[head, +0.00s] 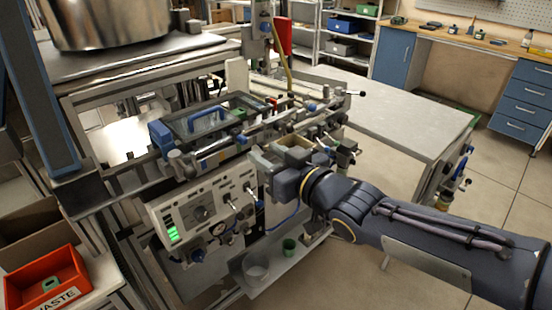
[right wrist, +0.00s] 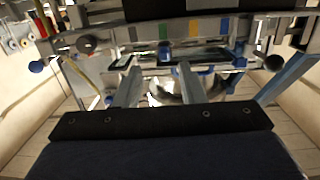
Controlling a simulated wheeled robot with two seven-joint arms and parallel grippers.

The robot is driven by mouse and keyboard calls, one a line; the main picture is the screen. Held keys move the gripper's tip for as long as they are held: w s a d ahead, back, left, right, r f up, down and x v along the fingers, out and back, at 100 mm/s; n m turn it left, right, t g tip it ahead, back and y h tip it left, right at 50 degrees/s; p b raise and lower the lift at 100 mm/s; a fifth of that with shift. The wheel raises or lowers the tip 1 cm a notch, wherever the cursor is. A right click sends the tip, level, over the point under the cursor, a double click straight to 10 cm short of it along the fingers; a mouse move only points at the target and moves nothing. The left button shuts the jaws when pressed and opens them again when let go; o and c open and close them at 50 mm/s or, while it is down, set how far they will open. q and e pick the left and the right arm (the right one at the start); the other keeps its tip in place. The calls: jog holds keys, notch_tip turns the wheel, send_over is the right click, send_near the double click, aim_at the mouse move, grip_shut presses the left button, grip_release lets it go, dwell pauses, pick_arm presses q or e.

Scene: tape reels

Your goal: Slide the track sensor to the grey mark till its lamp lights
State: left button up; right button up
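My right gripper (head: 262,158) is at the front side of the machine, near its rail, in the head view. In the right wrist view its two fingers (right wrist: 158,82) stand apart, with no object clearly held between them. A metal rail (right wrist: 178,32) with several coloured marks, among them orange, green and blue, crosses beyond the fingertips. A small dark block (right wrist: 164,50) shows at the rail between the fingers; I cannot tell whether it is the track sensor. My left gripper is not in view.
A control panel (head: 205,215) with green lights and levers faces front, below the rail. A red waste bin (head: 42,282) stands at lower left. A low tray (head: 270,270) holds cups. A bare grey tabletop (head: 405,110) lies behind my right arm.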

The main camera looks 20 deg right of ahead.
aim_at(245, 139)
jog(key=shift+n+t+y, duration=0.3)
jog(key=shift+y, duration=0.1)
jog(key=x, duration=0.8)
jog(key=shift+a+r, duration=0.2)
jog(key=shift+r, duration=0.05)
grip_shut()
